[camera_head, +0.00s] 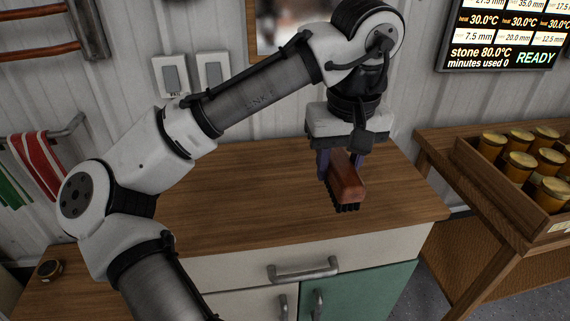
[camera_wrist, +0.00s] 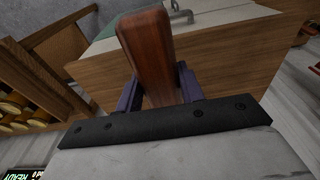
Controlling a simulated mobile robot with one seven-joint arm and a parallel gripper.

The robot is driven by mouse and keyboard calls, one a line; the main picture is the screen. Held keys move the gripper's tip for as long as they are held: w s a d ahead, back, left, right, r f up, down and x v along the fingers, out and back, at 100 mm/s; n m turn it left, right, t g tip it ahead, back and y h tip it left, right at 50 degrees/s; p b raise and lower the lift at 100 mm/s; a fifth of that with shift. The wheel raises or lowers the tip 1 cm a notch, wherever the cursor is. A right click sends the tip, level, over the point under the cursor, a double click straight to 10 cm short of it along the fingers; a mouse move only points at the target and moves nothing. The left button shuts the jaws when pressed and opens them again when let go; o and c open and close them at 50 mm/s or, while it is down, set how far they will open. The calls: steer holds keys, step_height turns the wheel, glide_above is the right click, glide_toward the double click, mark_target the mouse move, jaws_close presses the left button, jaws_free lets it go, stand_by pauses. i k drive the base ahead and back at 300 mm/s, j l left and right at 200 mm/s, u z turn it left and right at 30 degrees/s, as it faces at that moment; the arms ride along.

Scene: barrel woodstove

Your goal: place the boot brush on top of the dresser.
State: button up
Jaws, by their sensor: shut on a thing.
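The boot brush (camera_head: 346,183) has a reddish-brown wooden back and dark bristles that point down. My gripper (camera_head: 338,170) is shut on it, with a finger on each side of the wood. The brush is over the right part of the wooden top of the dresser (camera_head: 240,200). I cannot tell whether the bristles touch the top or hang a little above it. In the wrist view the brush (camera_wrist: 149,55) stands out between the two fingers (camera_wrist: 158,92), with the dresser's wooden top (camera_wrist: 215,60) beyond it.
A wooden stand at the right carries a tray (camera_head: 480,180) of several gold-lidded jars. A small round object (camera_head: 49,269) lies at the lower left. Red and green towels (camera_head: 40,160) hang at the left wall. The dresser top around the brush is clear.

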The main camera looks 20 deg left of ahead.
mark_target(299, 176)
steer(key=i+j, duration=0.7)
